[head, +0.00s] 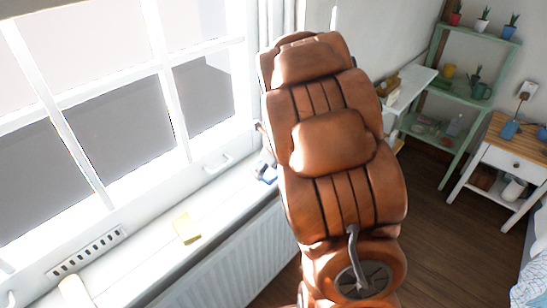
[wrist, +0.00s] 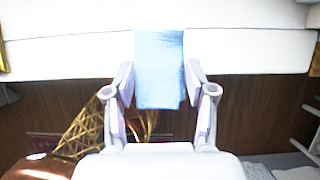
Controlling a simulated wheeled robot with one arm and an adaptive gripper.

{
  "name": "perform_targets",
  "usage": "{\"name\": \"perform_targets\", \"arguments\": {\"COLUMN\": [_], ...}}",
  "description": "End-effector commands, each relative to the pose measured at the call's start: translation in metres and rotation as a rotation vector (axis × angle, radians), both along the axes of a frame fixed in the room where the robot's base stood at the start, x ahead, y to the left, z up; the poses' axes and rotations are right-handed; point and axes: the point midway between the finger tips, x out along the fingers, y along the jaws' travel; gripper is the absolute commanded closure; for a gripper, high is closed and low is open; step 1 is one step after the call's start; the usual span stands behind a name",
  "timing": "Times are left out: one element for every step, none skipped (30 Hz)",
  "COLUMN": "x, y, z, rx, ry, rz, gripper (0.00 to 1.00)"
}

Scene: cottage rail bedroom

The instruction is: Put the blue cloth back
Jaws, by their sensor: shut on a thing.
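The blue cloth (wrist: 158,68) is light blue and sits between the two fingers of my gripper (wrist: 160,82) in the wrist view. My gripper is shut on it. Its upper part lies against a white ledge (wrist: 75,52), and its lower end hangs below the ledge's edge. I cannot tell whether it touches the ledge. In the head view, a small blue patch (head: 269,179) shows beside grey parts at the windowsill (head: 218,199); I cannot tell whether it is the cloth. The brown padded leather piece hides what lies behind it there.
The large brown leather piece (head: 333,143) fills the middle of the head view. A yellow cloth-like thing (head: 186,228) lies on the sill. A green shelf (head: 446,94) and a wood-topped table (head: 516,137) stand right. Gold wirework (wrist: 86,130) is close below left of my gripper.

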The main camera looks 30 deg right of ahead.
Motion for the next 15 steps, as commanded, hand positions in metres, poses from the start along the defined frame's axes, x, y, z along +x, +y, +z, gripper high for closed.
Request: {"name": "perform_targets", "arguments": {"x": [0.005, 0.008, 0.012, 0.015, 0.018, 0.021, 0.024, 0.026, 0.03, 0.034, 0.037, 0.041, 0.043, 0.046, 0.049], "y": [-0.006, -0.01, -0.014, -0.017, -0.021, -0.025, -0.028, -0.031, -0.035, -0.038, -0.042, -0.046, -0.049, -0.052, -0.056], "z": [0.0, 0.0, 0.0, 0.0, 0.0, -0.001, -0.002, -0.003, -0.003, -0.003, -0.002, -0.003, -0.004, -0.005, -0.006], "rx": [0.001, 0.002, 0.001, 0.0, 0.0, 0.001, 0.002, 0.003, 0.003, 0.001, 0.0, 0.001, 0.001, 0.002, 0.002], "ry": [0.002, 0.002, 0.0, -0.001, -0.001, 0.0, 0.001, 0.003, 0.002, 0.0, -0.001, -0.002, -0.001, 0.0, 0.002], "rz": [-0.001, -0.002, -0.002, -0.001, -0.001, -0.002, -0.002, -0.003, -0.003, -0.003, -0.003, -0.003, -0.003, -0.002, -0.003], "gripper": [0.77, 0.77, 0.77, 0.77, 0.77, 0.77, 0.77, 0.77, 0.77, 0.77, 0.77, 0.77, 0.77, 0.77, 0.77]}}
